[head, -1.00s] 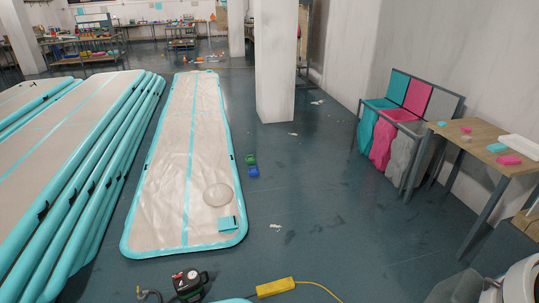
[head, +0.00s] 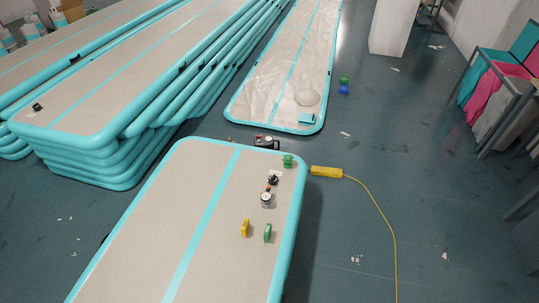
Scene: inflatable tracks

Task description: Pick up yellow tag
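A small yellow tag (head: 245,228) stands on the beige top of the near inflatable track (head: 205,185), right of its turquoise centre stripe. A green tag (head: 267,233) stands just to its right, apart from it. Neither of my grippers shows in the head view, and nothing is seen touching the yellow tag.
On the same track are a silver-and-dark fitting (head: 266,199), a black part (head: 273,179) and a green piece (head: 288,161). A yellow power block (head: 326,171) with a cable lies on the floor at right. Stacked tracks (head: 120,100) stand at left. Floor at right is mostly clear.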

